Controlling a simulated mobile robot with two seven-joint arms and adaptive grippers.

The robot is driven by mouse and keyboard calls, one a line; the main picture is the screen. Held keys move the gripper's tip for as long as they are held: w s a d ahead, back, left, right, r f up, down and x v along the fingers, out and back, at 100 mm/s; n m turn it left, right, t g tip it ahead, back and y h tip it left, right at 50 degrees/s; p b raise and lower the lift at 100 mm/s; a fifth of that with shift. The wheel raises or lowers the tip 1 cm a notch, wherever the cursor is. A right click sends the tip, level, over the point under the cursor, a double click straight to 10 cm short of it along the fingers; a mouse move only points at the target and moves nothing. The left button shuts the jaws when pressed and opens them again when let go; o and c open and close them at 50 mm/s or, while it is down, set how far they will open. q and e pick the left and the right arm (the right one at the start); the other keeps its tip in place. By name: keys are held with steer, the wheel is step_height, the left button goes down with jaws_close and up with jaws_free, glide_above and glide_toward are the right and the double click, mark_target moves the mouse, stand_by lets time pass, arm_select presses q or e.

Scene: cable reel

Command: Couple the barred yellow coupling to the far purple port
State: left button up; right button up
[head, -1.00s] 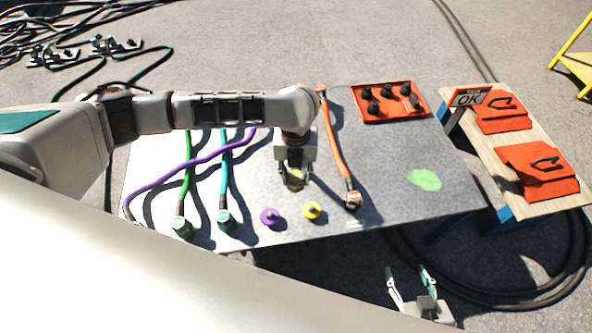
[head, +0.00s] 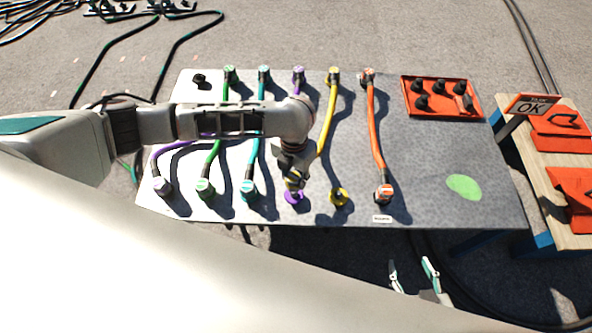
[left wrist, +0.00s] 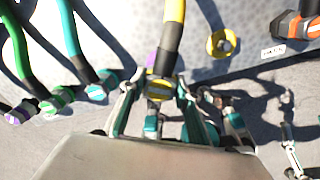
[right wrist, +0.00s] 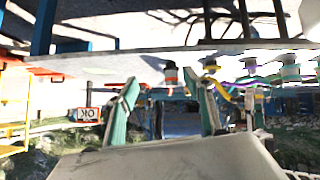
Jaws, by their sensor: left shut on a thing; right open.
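My left gripper (head: 292,182) is shut on the yellow coupling (left wrist: 160,88) at the end of the yellow cable (head: 328,120). It holds the coupling right by the purple port (head: 294,197) in the near row. In the left wrist view a bit of purple (left wrist: 152,60) shows beside the coupling; I cannot tell whether they touch. Any bar mark on the coupling is unclear. In the far row, a purple fitting (head: 299,75) has the purple cable on it. My right gripper (head: 412,275) is open and empty, off the table's near edge.
An empty yellow port (head: 339,197) is just right of the purple port. Teal (head: 248,190), green (head: 205,187) and orange (head: 383,193) couplings stand in the same row. An orange tray (head: 440,112) lies at the back right. The right of the table is mostly clear.

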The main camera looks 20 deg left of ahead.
arm_select(q)
step_height(320, 180, down, 4)
steer(key=shift+s+r+b, duration=0.15)
steer(key=shift+r+b, duration=0.05)
steer(key=shift+b, duration=0.9)
steer(key=shift+f, duration=0.8)
arm_select(e)
steer(key=shift+w+f, duration=0.2)
steer(key=shift+w, duration=0.55)
steer(key=shift+a+r, duration=0.1)
steer(key=shift+r, duration=0.15)
steer(key=shift+s+a+f, duration=0.1)
steer(key=shift+s, duration=0.05)
arm_select(q)
steer(key=shift+f, duration=0.1)
arm_select(e)
steer(key=shift+w+r+t, duration=0.3)
steer(key=shift+w+r, duration=0.2)
steer(key=shift+r, duration=0.15)
arm_select(q)
steer(key=shift+f, duration=0.3)
arm_select(e)
steer(key=shift+s+f, duration=0.2)
steer(key=shift+f, duration=0.1)
